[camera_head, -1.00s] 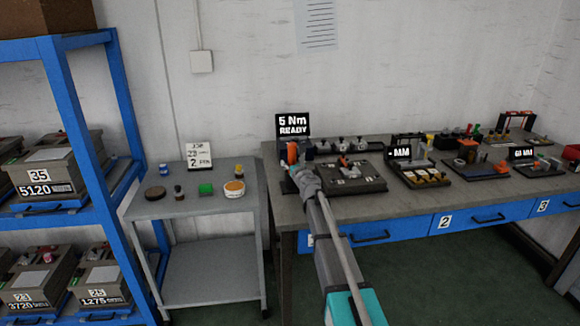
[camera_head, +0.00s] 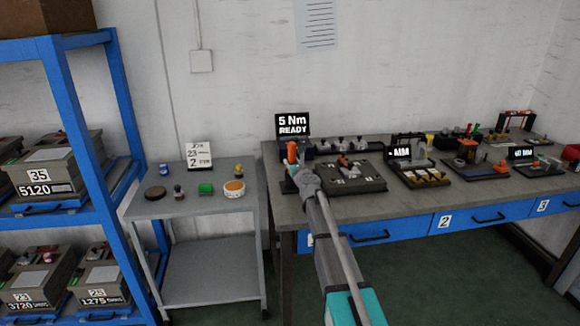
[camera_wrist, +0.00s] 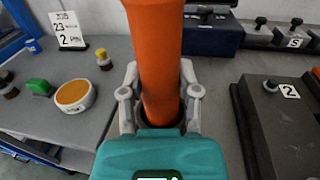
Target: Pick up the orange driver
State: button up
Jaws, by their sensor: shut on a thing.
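The orange driver (camera_wrist: 156,60) stands upright between the two fingers of my gripper (camera_wrist: 160,103) in the wrist view. The fingers are shut on it from both sides. Its lower end goes into a dark round holder, partly hidden behind my gripper's teal body; I cannot tell whether it is clear of the holder. In the head view the orange driver (camera_head: 292,152) shows at the left end of the workbench, with my gripper (camera_head: 298,172) at it, in front of the "5 Nm READY" display.
The display (camera_head: 293,125) stands behind the driver. A dark fixture plate (camera_head: 370,185) lies to the right on the workbench. A grey cart (camera_head: 160,207) at left holds a round orange-topped tub (camera_head: 234,189), a green block (camera_head: 206,188) and a job card (camera_head: 198,155).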

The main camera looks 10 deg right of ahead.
aim_at(292, 143)
grip_shut()
jog(key=shift+r, duration=0.2)
notch_tip(292, 143, up, 10)
jog(key=p, duration=1)
jog(key=shift+f, duration=0.2)
